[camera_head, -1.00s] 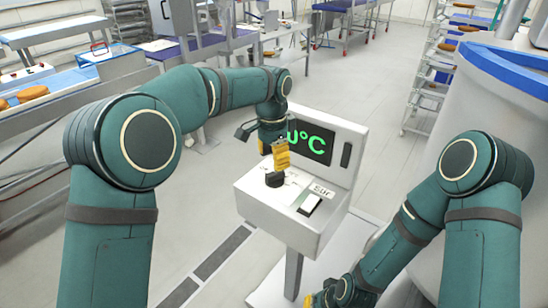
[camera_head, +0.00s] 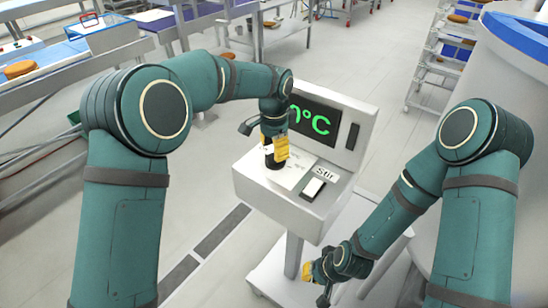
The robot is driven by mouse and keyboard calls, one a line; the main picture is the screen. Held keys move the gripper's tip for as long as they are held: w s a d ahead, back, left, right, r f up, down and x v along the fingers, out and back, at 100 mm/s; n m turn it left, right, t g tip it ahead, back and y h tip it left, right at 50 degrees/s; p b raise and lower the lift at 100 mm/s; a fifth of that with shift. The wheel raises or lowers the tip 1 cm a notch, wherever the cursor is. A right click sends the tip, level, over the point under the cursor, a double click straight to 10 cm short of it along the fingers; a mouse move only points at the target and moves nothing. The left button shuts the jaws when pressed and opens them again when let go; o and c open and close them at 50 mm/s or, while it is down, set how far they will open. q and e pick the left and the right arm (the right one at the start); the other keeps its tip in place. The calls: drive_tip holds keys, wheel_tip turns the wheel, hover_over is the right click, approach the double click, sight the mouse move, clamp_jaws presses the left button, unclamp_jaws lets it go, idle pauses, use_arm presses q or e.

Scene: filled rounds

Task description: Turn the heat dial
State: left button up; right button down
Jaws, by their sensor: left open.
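The heat dial (camera_head: 274,163) is a black knob on the sloping top of a white control box, on the left part of its panel. My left gripper (camera_head: 274,150), with yellow fingers, points down right at the dial and hides its upper part. It is open; I cannot tell whether the fingers touch the dial. The box's dark display (camera_head: 313,125) shows green characters ending in "°C", partly hidden by my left wrist. My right gripper (camera_head: 308,275) hangs low beside the box's stand, far from the dial; its finger opening is unclear.
A white switch (camera_head: 314,188) labelled "Stir" sits right of the dial. A large white vat with a blue rim (camera_head: 520,35) stands at the right. Shelves with round items (camera_head: 450,40) stand at the back right. Conveyor tables stand at the left.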

use_arm(q)
drive_tip(key=shift+f, duration=1.75)
clamp_jaws()
